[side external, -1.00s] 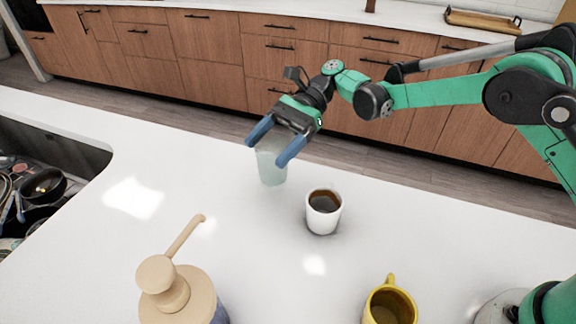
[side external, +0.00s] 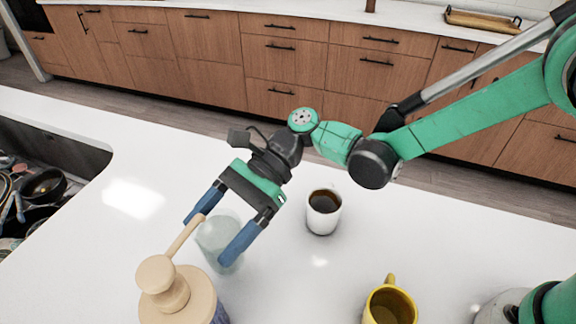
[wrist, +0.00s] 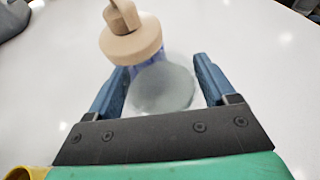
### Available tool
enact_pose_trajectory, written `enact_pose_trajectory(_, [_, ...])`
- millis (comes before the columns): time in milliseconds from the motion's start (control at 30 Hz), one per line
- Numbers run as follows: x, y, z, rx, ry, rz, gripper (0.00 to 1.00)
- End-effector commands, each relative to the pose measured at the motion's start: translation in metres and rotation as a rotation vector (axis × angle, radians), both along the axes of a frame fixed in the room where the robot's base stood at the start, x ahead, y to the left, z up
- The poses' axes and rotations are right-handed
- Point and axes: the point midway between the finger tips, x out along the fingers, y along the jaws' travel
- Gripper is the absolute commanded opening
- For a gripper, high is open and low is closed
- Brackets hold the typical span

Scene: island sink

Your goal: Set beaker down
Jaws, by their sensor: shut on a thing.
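The beaker (side external: 214,238) is a pale, greenish, translucent cup. It sits between the blue fingers of my gripper (side external: 222,228) in the side view, close beside the soap dispenser. My gripper is shut on the beaker. I cannot tell whether the beaker's base touches the counter (side external: 130,250).
A tan soap dispenser (side external: 172,288) stands very close to the beaker, its spout reaching toward my fingers. A white cup of dark liquid (side external: 323,213) and a yellow mug (side external: 390,304) stand to the right. The sink (side external: 45,160) opens at far left.

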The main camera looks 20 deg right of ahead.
Motion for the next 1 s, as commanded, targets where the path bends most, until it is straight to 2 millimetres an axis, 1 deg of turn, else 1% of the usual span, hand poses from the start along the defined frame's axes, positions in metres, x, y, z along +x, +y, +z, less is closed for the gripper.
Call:
enact_pose_trajectory(333, [-0.011,0.010,0.000,0.000,0.000,0.001,0.22])
enact_pose_trajectory(800, [-0.010,0.010,-0.032,0.000,0.000,0.000,0.22])
enact_pose_trajectory(1000, [-0.010,0.009,-0.035,0.000,0.000,0.000,0.22])
